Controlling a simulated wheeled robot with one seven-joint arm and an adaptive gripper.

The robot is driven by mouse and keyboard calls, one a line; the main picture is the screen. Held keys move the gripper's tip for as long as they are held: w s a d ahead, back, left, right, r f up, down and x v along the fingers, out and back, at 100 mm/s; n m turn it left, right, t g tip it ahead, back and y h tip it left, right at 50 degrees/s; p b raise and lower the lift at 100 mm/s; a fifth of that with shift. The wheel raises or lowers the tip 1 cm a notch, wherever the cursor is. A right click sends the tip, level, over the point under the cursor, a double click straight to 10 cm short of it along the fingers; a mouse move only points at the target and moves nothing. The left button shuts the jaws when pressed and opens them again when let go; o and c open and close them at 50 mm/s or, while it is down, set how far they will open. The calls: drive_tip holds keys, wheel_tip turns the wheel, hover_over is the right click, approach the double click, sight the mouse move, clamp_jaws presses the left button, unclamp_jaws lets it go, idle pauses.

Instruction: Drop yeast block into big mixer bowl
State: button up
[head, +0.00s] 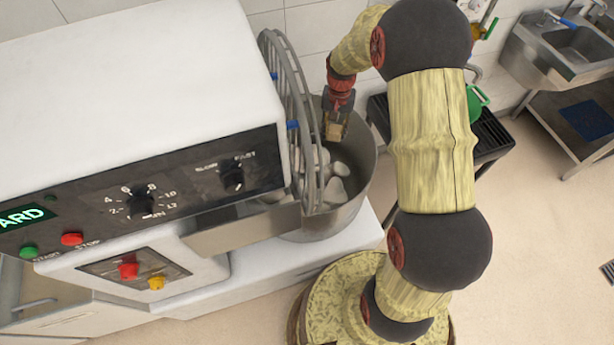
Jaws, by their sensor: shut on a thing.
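The big mixer bowl (361,160) is a grey metal bowl at the middle of the head view, under the mixer head. Several pale lumps (338,180) lie inside it. My gripper (335,137) points down over the bowl's opening, inside its rim as seen here. It is shut on the yeast block (335,131), a small tan block at the fingertips. I cannot tell how high the block is above the bowl's contents. The bowl's left part is hidden behind the wire guard and mixer head.
The wire guard (290,110) stands upright close to my gripper's left. The white mixer (130,80) with its knobs and buttons fills the left. Behind my arm are a dark slatted stand (490,135) and a green item (476,100).

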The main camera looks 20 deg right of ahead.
wheel_tip(320, 180, down, 3)
drive_tip(key=shift+f+b, duration=0.15)
drive_tip(key=shift+b, duration=0.7)
drive_tip(key=o, duration=1.2)
drive_tip(key=shift+o, duration=0.4)
wheel_tip(320, 180, up, 12)
drive_tip(key=shift+r, duration=0.1)
